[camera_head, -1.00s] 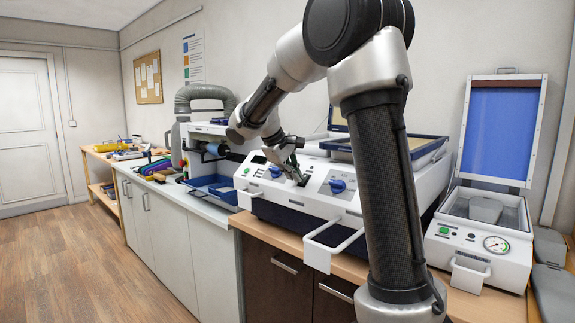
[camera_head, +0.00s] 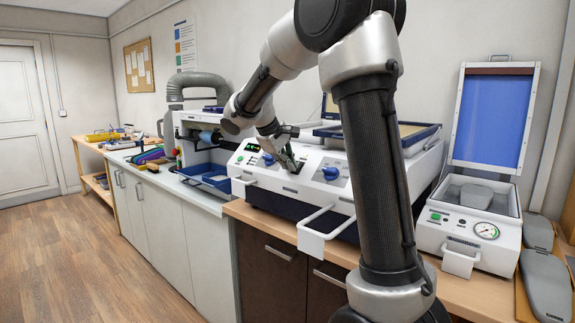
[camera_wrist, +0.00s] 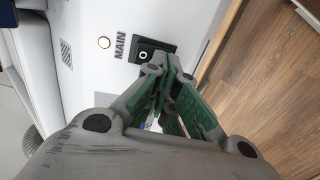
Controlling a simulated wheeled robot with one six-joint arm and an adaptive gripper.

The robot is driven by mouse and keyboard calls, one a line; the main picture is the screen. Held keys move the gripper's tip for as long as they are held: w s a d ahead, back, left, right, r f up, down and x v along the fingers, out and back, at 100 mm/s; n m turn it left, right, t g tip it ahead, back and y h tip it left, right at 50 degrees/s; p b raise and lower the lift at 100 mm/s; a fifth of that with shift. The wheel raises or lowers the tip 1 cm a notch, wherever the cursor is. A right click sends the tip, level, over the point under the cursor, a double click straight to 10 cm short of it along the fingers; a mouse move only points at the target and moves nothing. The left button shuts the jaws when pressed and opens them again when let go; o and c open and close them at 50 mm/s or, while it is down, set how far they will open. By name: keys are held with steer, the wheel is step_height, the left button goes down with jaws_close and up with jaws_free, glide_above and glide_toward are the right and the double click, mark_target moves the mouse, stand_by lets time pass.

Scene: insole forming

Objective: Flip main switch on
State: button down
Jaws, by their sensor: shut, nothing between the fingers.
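The white machine (camera_head: 318,192) stands on the wooden bench, its sloped front panel facing me. In the wrist view, the main switch (camera_wrist: 143,55) is a small lever with a round pale tip in a black plate. In the head view, my gripper (camera_head: 292,165) is at the panel between two blue knobs and hides the switch.
A green-lit display (camera_head: 252,147) is on the panel's left. White handles (camera_head: 312,240) stick out in front. A smaller white machine (camera_head: 470,222) with a gauge and raised blue lid stands right. Grey insole-shaped pieces (camera_head: 546,285) lie beside it. The floor (camera_head: 110,260) is clear.

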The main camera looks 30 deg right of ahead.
steer(key=shift+r, duration=0.6)
steer(key=shift+a+r, duration=0.25)
steer(key=s+a+r, duration=0.3)
steer(key=a+r, duration=0.5)
steer(key=a, duration=0.1)
steer(key=shift+s+a+r, duration=0.25)
steer(key=shift+s+r, duration=0.05)
steer(key=shift+r, duration=0.05)
